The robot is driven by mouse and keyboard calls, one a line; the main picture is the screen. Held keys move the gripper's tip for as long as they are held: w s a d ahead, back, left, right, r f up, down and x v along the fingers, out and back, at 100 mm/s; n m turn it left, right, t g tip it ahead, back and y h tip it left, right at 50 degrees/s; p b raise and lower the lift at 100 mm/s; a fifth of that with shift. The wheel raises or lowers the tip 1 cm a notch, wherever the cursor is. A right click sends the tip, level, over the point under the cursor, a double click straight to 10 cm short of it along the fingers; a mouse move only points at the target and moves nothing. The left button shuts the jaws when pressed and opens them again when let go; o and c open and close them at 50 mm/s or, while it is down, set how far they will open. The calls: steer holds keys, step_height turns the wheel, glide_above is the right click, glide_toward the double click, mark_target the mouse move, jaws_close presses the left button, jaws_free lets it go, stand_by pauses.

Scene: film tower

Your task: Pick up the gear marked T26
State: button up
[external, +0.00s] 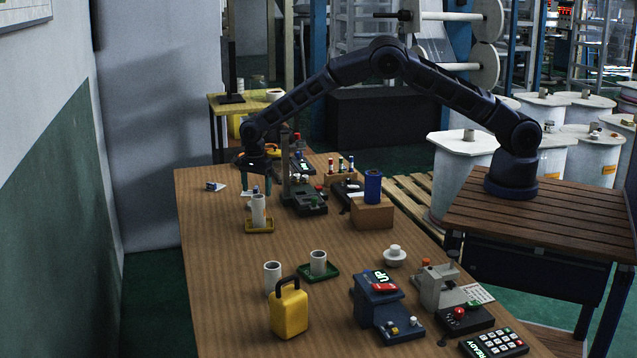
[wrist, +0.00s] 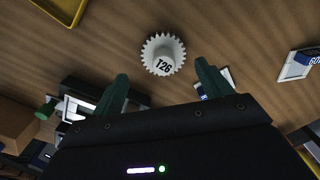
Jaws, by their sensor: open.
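The white toothed gear marked T26 (wrist: 163,54) lies on the wooden table in the wrist view, its raised hub and label facing the camera. My gripper (wrist: 162,70) is open and empty, its two green fingers apart, with the gear centred just beyond the gap between their tips. In the external view my gripper (external: 256,182) hangs low over the far part of the table. The gear is too small to make out surely there. The height of the fingers above it cannot be told.
A cardboard box (external: 372,214) with a blue spool (external: 373,186) is farther right. A blue-and-white card (external: 215,187) lies left. The table's left middle is clear.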

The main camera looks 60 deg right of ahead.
steer(key=f, duration=0.5)
steer(key=shift+w, duration=0.3)
steer(key=c, duration=1.1)
